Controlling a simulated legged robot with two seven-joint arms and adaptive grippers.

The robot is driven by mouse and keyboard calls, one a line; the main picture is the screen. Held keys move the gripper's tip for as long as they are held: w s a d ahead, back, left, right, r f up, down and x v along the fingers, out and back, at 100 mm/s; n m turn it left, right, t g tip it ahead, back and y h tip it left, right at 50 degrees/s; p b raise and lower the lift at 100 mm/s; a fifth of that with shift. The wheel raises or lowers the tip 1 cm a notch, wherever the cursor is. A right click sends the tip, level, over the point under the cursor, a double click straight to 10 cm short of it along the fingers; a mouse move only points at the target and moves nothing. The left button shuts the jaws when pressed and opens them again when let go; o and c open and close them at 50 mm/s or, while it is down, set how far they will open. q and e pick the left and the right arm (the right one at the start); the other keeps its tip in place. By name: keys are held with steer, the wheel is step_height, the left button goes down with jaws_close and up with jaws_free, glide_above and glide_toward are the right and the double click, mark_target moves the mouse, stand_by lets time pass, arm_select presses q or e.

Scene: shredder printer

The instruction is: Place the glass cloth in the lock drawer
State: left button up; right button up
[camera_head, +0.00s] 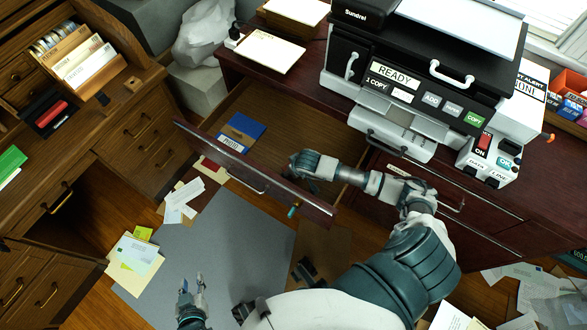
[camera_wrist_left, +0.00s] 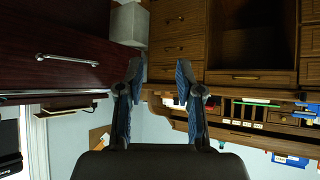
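The lock drawer (camera_head: 262,181) is pulled open from the dark red desk. A small teal and orange item, perhaps a key, is at its front. A flat blue item with a white label (camera_head: 240,130) lies inside at the left; I cannot tell whether it is the glass cloth. My right gripper (camera_head: 297,165) is over the drawer's inside, beside a dark shape; whether it holds anything is unclear. My left gripper (camera_head: 191,286) is low at the bottom, away from the drawer. In the left wrist view its fingers (camera_wrist_left: 158,82) are apart and empty.
A printer (camera_head: 430,85) and a switch box (camera_head: 488,160) stand on the desk. A wooden bureau (camera_head: 120,110) is at the left. Papers (camera_head: 135,262) lie on the floor around a grey mat (camera_head: 225,250). The space between drawer and left gripper is clear.

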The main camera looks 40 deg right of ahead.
steer(key=shift+f, duration=0.4)
steer(key=shift+f+b, duration=0.15)
steer(key=shift+b, duration=0.2)
steer(key=o, duration=1.6)
steer(key=shift+c, duration=0.2)
arm_select(q)
steer(key=shift+w+d+r+t+h, duration=0.15)
steer(key=shift+w+d+r+t, duration=0.1)
steer(key=shift+w+r+t, duration=0.3)
steer(key=shift+w+d+r+t+h, duration=0.15)
steer(key=shift+w+d+r+t, duration=0.15)
steer(key=shift+w, duration=0.3)
steer(key=shift+a, duration=0.1)
